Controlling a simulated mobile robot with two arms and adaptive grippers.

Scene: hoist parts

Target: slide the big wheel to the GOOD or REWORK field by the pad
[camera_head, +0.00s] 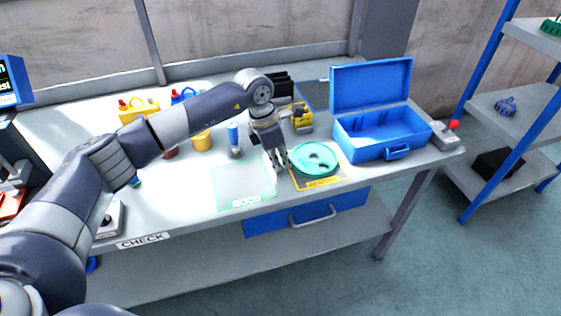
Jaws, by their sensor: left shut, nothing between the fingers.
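The big wheel (316,158) is a flat teal disc with openings near its centre. It lies flat on the table over the yellow-outlined REWORK field (334,183), covering much of it. The green-outlined GOOD field (238,187) is to its left and holds no part. My left gripper (280,164) points down just left of the wheel, between the two fields, with its fingers shut and empty. I cannot tell whether the fingers touch the wheel's edge. My right gripper is not in view.
An open blue toolbox (392,142) stands right of the wheel, with a red-button box (444,136) beyond it. A yellow hoist part (301,119), a blue-capped bottle (233,135) and a yellow cylinder (202,141) stand behind. The table front around the GOOD field is clear.

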